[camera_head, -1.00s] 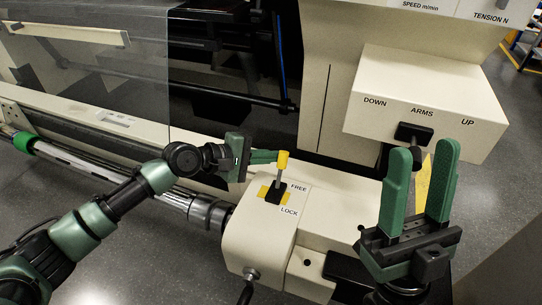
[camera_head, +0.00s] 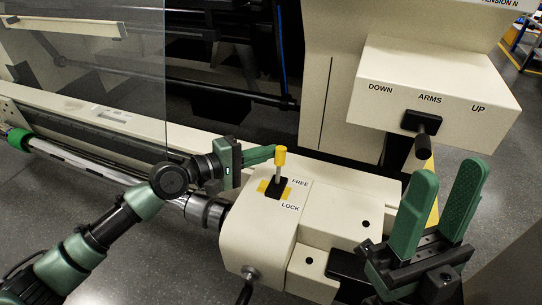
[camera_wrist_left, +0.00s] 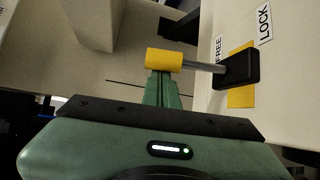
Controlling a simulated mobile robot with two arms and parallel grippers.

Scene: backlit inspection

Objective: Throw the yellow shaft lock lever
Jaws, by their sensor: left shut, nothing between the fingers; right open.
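The yellow-knobbed shaft lock lever (camera_head: 280,158) stands up from a black slot on a yellow plate, between the printed words FREE and LOCK. Its metal stem leans toward the FREE side. My left gripper (camera_head: 268,153) is shut with nothing between its fingers, and its fingertips are at the left side of the knob. In the left wrist view the yellow knob (camera_wrist_left: 164,60) lies just past the tips of the closed fingers (camera_wrist_left: 161,85); I cannot tell whether they touch. My right gripper (camera_head: 440,205) is open and empty at the right, in front of the machine.
An ARMS switch box (camera_head: 440,95) with a black lever (camera_head: 422,130) is above and behind my right gripper. A clear guard panel (camera_head: 85,70) stands at the left. A long shaft (camera_head: 110,175) runs into the cream lock housing (camera_head: 255,225).

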